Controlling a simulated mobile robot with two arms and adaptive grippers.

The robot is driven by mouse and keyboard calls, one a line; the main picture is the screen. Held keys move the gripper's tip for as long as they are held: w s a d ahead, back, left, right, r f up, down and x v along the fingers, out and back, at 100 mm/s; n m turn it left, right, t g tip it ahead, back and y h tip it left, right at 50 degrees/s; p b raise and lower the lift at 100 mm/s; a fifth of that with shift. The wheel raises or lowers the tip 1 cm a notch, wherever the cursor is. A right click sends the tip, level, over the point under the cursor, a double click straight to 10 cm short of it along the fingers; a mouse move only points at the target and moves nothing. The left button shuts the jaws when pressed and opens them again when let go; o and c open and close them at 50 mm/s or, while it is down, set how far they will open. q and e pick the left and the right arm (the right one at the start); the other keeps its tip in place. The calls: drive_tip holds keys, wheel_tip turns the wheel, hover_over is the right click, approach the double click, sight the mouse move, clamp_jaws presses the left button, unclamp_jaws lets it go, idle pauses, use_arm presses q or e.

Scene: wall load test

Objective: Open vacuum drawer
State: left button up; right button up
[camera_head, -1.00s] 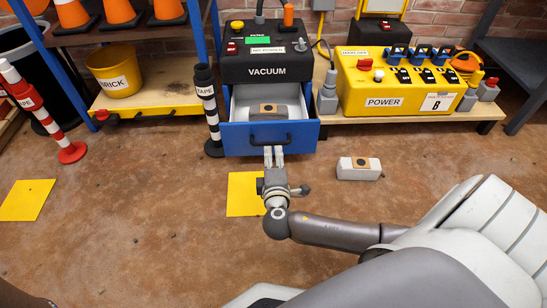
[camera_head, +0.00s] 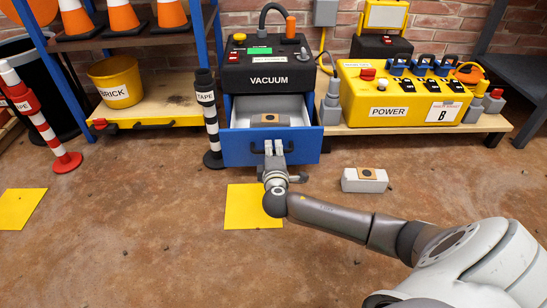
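The vacuum drawer (camera_head: 240,151) is a blue drawer under the black vacuum unit (camera_head: 268,75). It stands pulled out, and its inside shows, with a pale block with a brown top (camera_head: 270,119) in it. A dark bar handle (camera_head: 258,148) runs across its front. My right gripper (camera_head: 273,146) is at the handle from the front, its two pale fingers overlapping the bar near its middle. The fingers are close side by side; I cannot tell whether they touch or grip the bar. My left gripper is not in view.
A white block (camera_head: 364,185) lies on the floor right of the drawer. A yellow square (camera_head: 250,212) lies in front of it. A black-and-white tape post (camera_head: 211,125) stands close at its left. A yellow power box (camera_head: 400,100) stands on the right shelf. The front floor is mostly clear.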

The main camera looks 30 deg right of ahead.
drive_tip(key=shift+w+d, duration=0.15)
drive_tip(key=shift+w, duration=0.1)
drive_tip(key=shift+c, duration=0.2)
clamp_jaws()
drive_tip(key=s+p, duration=0.1)
drive_tip(key=s+a+p, duration=0.1)
drive_tip(key=s+a, duration=0.1)
drive_tip(key=s, duration=0.1)
drive_tip(key=shift+s+a+f+p, duration=0.1)
drive_tip(key=shift+a+p, duration=0.15)
drive_tip(key=shift+p, duration=0.15)
